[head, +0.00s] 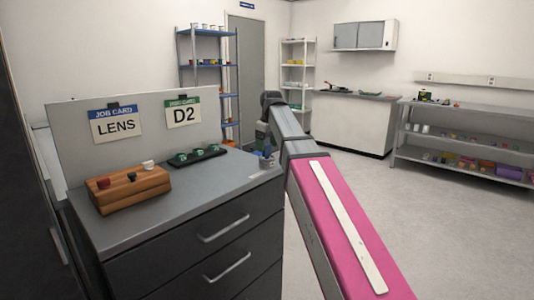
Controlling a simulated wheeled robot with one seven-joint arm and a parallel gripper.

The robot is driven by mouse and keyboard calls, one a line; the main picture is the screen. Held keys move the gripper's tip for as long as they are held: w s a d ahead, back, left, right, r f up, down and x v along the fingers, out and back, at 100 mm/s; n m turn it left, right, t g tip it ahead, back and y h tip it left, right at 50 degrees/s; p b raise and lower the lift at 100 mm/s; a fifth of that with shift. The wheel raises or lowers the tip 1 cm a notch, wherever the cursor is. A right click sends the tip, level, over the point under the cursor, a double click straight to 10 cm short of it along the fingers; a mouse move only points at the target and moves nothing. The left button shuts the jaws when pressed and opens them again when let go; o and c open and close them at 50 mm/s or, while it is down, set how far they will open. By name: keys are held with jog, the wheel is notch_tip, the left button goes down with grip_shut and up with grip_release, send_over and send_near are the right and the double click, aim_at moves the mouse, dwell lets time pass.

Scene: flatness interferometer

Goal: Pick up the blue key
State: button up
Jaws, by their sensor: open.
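My arm reaches out from the lower right, and its far end bends down at the right end of the grey cabinet top (140,215). My gripper (266,162) is small there, just above or at the cabinet's right edge, and is open. Small bluish parts show around it; I cannot tell whether any of them is the blue key. No blue key shows clearly elsewhere. A wooden block (130,192) on the cabinet holds a red, a black and a white piece. A black tray (198,156) with several green-topped pieces lies behind it.
A grey back panel carries a "LENS" job card (116,124) and a "D2" card (183,112). A blue shelf rack (181,80), a white shelf (310,75), a white counter (345,125) and a low shelf bench (470,145) stand farther back. The floor (400,210) at right is clear.

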jog(key=shift+w+a+f, duration=0.1)
jog(key=shift+a+f, duration=0.05)
jog(key=shift+f, duration=1.2)
jog(key=c, duration=1.1)
jog(key=shift+r, duration=0.15)
jog(key=shift+r, duration=0.55)
jog(key=r, duration=0.3)
jog(key=shift+s+a+r, duration=0.2)
jog(key=shift+s+a, duration=0.15)
jog(key=s+a+r, duration=0.6)
jog(key=a, duration=0.2)
jog(key=w+d, duration=0.2)
jog(key=w+d+f, duration=0.1)
jog(key=w+d, duration=0.1)
jog(key=d, duration=0.1)
jog(key=w+d, duration=0.2)
jog(key=d, duration=0.1)
jog(key=shift+w+d+f, duration=0.1)
jog(key=shift+w+f, duration=0.1)
jog(key=shift+f, duration=0.1)
jog(key=shift+w+d+f, duration=0.15)
jog(key=shift+d+f, duration=0.1)
jog(key=shift+d, duration=0.05)
